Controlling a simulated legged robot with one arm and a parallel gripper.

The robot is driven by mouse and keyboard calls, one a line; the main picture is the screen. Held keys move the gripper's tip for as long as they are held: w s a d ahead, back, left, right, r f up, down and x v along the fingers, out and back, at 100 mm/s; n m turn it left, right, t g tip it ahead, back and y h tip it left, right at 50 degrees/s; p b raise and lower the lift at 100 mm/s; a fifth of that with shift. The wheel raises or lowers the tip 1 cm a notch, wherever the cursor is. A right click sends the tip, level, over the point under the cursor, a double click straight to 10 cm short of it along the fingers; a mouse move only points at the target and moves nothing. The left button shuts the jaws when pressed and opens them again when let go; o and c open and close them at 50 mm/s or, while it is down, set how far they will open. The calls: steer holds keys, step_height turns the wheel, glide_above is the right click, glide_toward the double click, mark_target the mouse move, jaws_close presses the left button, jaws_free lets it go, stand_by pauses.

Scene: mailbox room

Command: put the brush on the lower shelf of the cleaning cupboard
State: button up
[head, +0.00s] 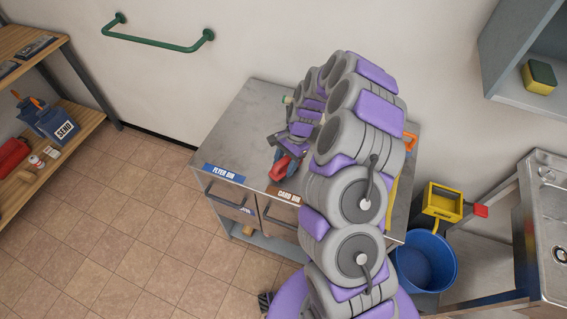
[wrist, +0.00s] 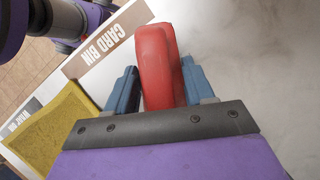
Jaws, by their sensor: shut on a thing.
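My gripper (wrist: 160,76) is shut on a red, rounded thing (wrist: 157,62) that stands up between its two blue fingers. I take it for the brush, but no bristles show. In the head view the red thing (head: 286,165) is over the front part of the grey metal counter (head: 245,125), near the CARD BIN label. Whether it touches the counter is unclear. A grey-blue open cupboard (head: 513,92) hangs on the wall at the upper right, with a yellow and green sponge (head: 539,77) on its visible shelf. It may be the cleaning cupboard; much of it is out of frame.
My arm hides much of the counter. A blue bucket (head: 427,262) and a yellow container (head: 442,201) stand to its right, beside a metal sink (head: 549,233). A wooden shelf unit (head: 70,145) is at the left. The tiled floor (head: 130,225) between is clear.

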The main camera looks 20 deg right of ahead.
steer(key=shift+d+r, duration=0.1)
steer(key=shift+d, duration=0.15)
steer(key=shift+a, duration=0.4)
steer(key=o, duration=1)
steer(key=shift+a+f, duration=0.2)
steer(key=shift+a, duration=0.2)
steer(key=shift+o, duration=0.5)
steer(key=shift+d, duration=0.6)
steer(key=shift+f+b, duration=0.1)
steer(key=shift+b, duration=0.3)
